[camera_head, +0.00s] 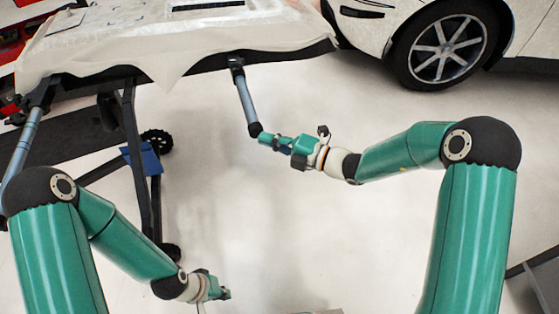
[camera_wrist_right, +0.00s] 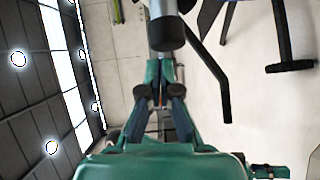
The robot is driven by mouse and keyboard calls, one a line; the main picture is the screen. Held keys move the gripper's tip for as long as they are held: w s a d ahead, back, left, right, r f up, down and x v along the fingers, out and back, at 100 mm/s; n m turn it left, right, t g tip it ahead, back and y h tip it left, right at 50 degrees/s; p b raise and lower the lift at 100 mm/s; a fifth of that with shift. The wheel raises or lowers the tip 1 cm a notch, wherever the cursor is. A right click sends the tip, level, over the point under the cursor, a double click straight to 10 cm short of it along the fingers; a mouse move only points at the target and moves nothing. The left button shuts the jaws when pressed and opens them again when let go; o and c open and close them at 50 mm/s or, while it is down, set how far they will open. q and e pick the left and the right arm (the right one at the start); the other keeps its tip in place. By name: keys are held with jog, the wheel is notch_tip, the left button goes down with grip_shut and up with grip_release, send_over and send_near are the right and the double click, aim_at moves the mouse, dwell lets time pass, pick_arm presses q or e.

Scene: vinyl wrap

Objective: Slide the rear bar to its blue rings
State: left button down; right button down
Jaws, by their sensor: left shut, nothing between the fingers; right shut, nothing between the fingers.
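A grey bar (camera_head: 246,100) with a black end cap (camera_head: 255,129) sticks out from under the table towards me. A second grey bar (camera_head: 24,143) sticks out at the left, partly behind my left arm. I cannot tell which is the rear bar, and no blue rings can be made out. My right gripper (camera_head: 265,140) is shut and empty, its tips at the black cap of the first bar. In the right wrist view, the fingertips (camera_wrist_right: 166,66) lie just below the cap (camera_wrist_right: 166,34); I cannot tell whether they touch. My left gripper (camera_head: 226,294) is shut and empty, low over the floor.
The table (camera_head: 120,77) carries a draped white sheet (camera_head: 200,45) and has dark legs with wheels. A blue piece (camera_head: 147,158) sits by one leg. A white car (camera_head: 390,30) stands at the back right. The floor between my arms is clear.

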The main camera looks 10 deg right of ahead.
jog(key=s+a+f+p+v, duration=0.1)
jog(key=s+p+v, duration=0.1)
jog(key=v, duration=1)
jog(key=s+a+f+n+g+h, duration=0.1)
jog(key=s+a+f+n+g, duration=0.4)
jog(key=s, duration=0.4)
jog(key=s+a+f+n+g, duration=0.4)
jog(key=s+f+g, duration=0.2)
jog(key=s, duration=0.2)
jog(key=s+d+f+n+g+h, duration=0.1)
jog(key=s+d+f+n+h, duration=0.5)
jog(key=n, duration=0.6)
jog(key=s+d+f+n+h, duration=0.2)
jog(key=s+f+n+h, duration=0.15)
jog(key=f+n, duration=0.55)
jog(key=w+n+t, duration=0.3)
jog(key=w+n, duration=0.3)
jog(key=n, duration=0.5)
notch_tip(320, 180, up, 22)
jog(key=p, duration=2.1)
jog(key=shift+d, duration=0.45)
